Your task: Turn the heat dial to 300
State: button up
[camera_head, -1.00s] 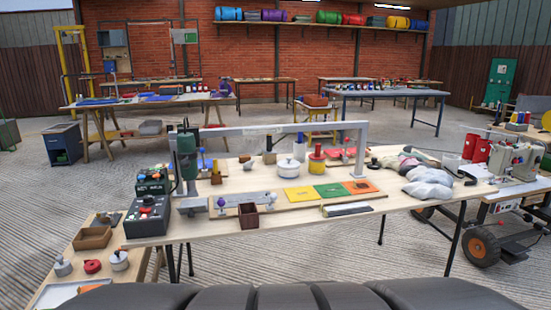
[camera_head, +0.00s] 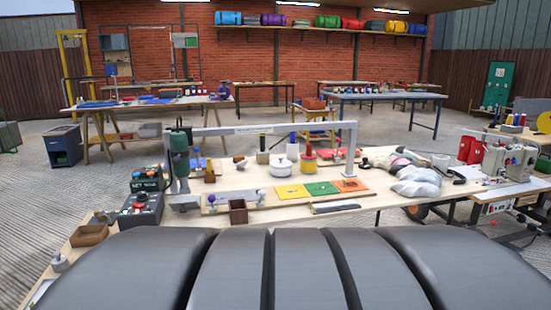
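Two dark control boxes stand at the left end of the long wooden table. The rear box (camera_head: 147,180) has a green display on its front. The front box (camera_head: 141,210) has a red knob or button and smaller controls on its sloping top. The heat dial is too small to make out, and I cannot tell which box carries it or what it reads. My gripper is not in view.
A green upright tool (camera_head: 180,160) and a grey metal frame (camera_head: 280,129) stand beside the boxes. A small brown box (camera_head: 238,211), coloured squares (camera_head: 322,188) and grey bags (camera_head: 421,181) lie on the table (camera_head: 390,200). A large dark ribbed shape fills the lower front.

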aim_at(142, 195)
jog(key=u, duration=1.15)
